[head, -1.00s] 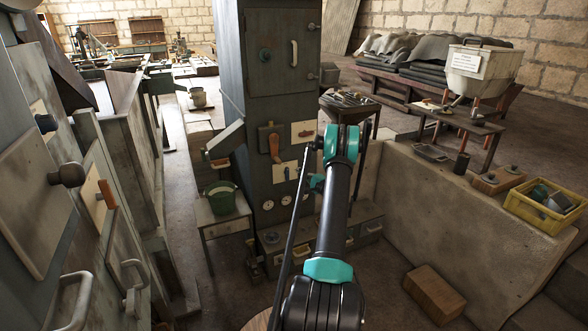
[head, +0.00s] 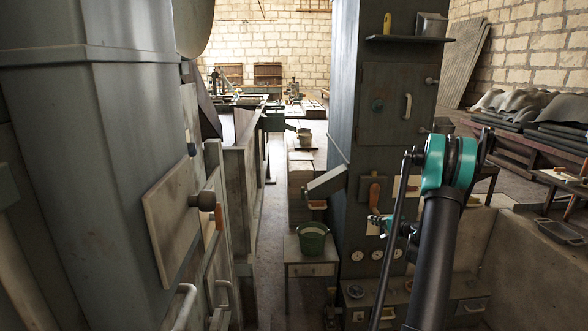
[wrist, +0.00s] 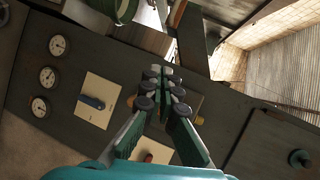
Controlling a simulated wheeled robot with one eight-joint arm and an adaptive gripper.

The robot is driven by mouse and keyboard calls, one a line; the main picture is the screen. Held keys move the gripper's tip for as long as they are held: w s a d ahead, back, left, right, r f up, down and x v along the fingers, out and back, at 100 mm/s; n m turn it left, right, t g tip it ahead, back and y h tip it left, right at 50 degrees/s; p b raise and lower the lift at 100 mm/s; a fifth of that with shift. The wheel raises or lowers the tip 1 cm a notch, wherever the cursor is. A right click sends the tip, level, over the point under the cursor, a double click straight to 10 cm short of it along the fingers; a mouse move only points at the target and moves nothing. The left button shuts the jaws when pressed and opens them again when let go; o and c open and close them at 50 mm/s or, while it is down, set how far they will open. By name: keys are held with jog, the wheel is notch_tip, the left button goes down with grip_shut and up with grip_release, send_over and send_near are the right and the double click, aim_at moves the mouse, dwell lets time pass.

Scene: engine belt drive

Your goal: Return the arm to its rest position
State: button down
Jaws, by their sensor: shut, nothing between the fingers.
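My arm (head: 436,255) rises at the lower right of the head view, with its teal joint (head: 448,165) in front of the tall grey cabinet (head: 385,140). In the wrist view my gripper (wrist: 165,90) is shut and empty, its dark fingertip pads together. It points toward the cabinet front. I cannot tell the distance to the panel.
A large grey machine with a knobbed door (head: 172,225) stands close on the left. A green bucket (head: 312,240) sits on a small table left of the cabinet. A narrow floor aisle (head: 268,225) runs between them. Dark benches (head: 525,150) stand at the right.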

jog(key=s+a+r+n+g+h, duration=0.1)
jog(key=s+a+r+n+g, duration=0.15)
jog(key=s+a, duration=0.65)
jog(key=s+a+r+n+g+h, duration=0.15)
jog(key=s+a+n+g, duration=0.25)
jog(key=s+a, duration=0.5)
jog(key=s+d+f+n+g+h, duration=0.1)
jog(key=s+f+n+h, duration=0.1)
jog(key=s, duration=1.2)
jog(key=s+d+f+n+g+h, duration=0.1)
jog(key=s+n+h, duration=0.1)
jog(key=s, duration=1.2)
jog(key=shift+s+d+f+n, duration=0.15)
jog(key=shift+d+f+n, duration=0.2)
jog(key=shift+n, duration=0.2)
jog(key=shift+g, duration=0.25)
